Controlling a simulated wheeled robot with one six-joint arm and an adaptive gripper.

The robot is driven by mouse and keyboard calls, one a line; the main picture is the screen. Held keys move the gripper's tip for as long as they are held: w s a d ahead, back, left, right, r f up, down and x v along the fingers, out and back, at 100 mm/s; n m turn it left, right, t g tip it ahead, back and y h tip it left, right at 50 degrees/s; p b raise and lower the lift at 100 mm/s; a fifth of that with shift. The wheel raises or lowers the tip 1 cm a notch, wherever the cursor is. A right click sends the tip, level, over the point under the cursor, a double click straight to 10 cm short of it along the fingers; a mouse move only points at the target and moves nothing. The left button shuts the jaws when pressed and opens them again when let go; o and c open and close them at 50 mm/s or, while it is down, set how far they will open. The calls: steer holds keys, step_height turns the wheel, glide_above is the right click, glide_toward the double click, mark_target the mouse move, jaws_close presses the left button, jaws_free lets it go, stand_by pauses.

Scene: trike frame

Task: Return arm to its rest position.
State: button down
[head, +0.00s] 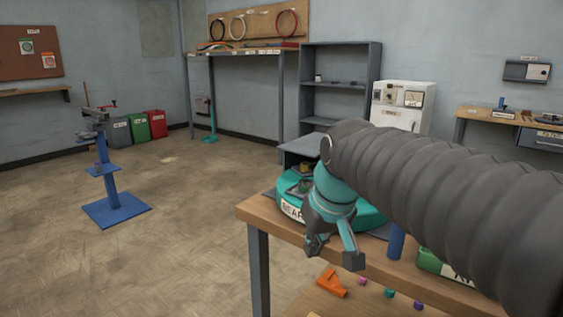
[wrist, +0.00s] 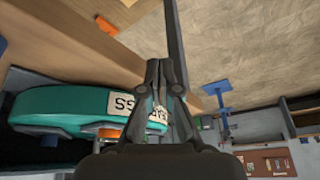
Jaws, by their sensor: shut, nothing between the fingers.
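My gripper (head: 334,250) hangs at the end of my dark ribbed arm, in front of a teal round tray (head: 372,216) on the wooden workbench (head: 258,214). In the wrist view the fingers of my gripper (wrist: 165,70) meet at their tips, with nothing between them. The teal tray (wrist: 70,104) also shows there, beside the fingers, with a white label partly hidden behind them. My arm reaches in from the right of the head view and covers much of the bench.
An orange part (head: 332,283) and several small coloured pieces lie below the bench top. A green labelled box (head: 430,262) and a blue cylinder (head: 396,242) are near my arm. A blue stand (head: 112,190) is on the left. The floor between it and the bench is clear.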

steer(key=s+d+f+m, duration=0.1)
steer(key=s+d+f, duration=0.4)
steer(key=s, duration=0.2)
steer(key=s+d+f+m+t+h, duration=0.1)
steer(key=s+d+f+m, duration=0.1)
steer(key=s+d+f, duration=0.3)
steer(key=shift+s+f+m+h, duration=0.3)
steer(key=shift+s+f, duration=0.1)
steer(key=shift+s, duration=0.9)
